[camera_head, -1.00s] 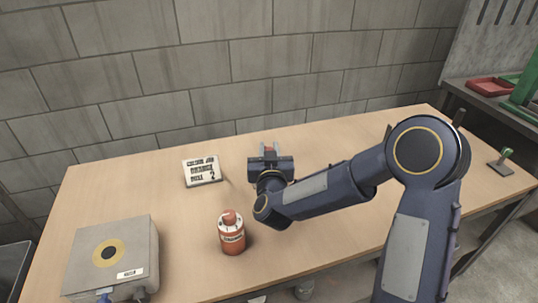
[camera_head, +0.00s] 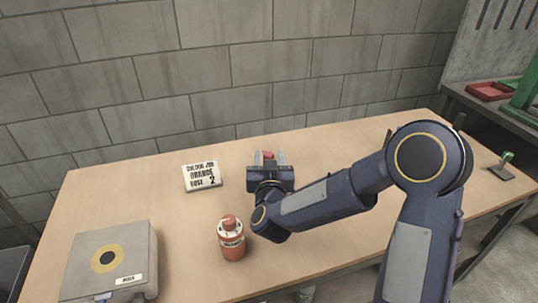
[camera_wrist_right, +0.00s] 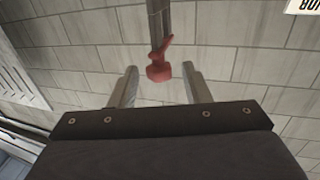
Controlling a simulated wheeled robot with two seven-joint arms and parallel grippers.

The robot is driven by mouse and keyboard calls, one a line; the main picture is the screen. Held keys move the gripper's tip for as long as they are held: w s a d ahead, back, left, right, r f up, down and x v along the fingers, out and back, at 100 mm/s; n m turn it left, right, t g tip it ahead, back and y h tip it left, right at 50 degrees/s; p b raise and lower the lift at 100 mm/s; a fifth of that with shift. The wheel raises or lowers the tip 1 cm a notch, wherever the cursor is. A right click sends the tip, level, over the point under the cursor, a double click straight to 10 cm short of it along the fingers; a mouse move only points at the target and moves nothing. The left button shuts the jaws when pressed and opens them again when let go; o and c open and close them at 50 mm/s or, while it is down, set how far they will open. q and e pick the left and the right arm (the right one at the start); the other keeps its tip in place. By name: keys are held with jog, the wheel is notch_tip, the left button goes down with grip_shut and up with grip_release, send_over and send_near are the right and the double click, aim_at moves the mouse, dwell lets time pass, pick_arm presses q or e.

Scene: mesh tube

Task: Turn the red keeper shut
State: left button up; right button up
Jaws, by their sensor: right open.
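The red keeper (camera_wrist_right: 159,66) shows in the right wrist view as a small red piece with a pointed arm, at the end of a grey post or tube. In the head view only a bit of red (camera_head: 267,155) shows beyond my right gripper. My right gripper (camera_head: 267,158) is open, its fingers pointing away towards the wall. In the right wrist view its two fingers (camera_wrist_right: 158,82) stand to either side of the keeper's line, with clear gaps; I cannot tell whether the keeper is between the tips or just beyond them. My left gripper is not in view.
An orange bottle (camera_head: 232,240) stands in front of my right wrist. A grey box (camera_head: 110,262) is at the front left. The wooden table (camera_head: 130,195) is otherwise mostly clear.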

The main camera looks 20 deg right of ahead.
jog(key=v, duration=0.6)
jog(key=shift+r, duration=0.15)
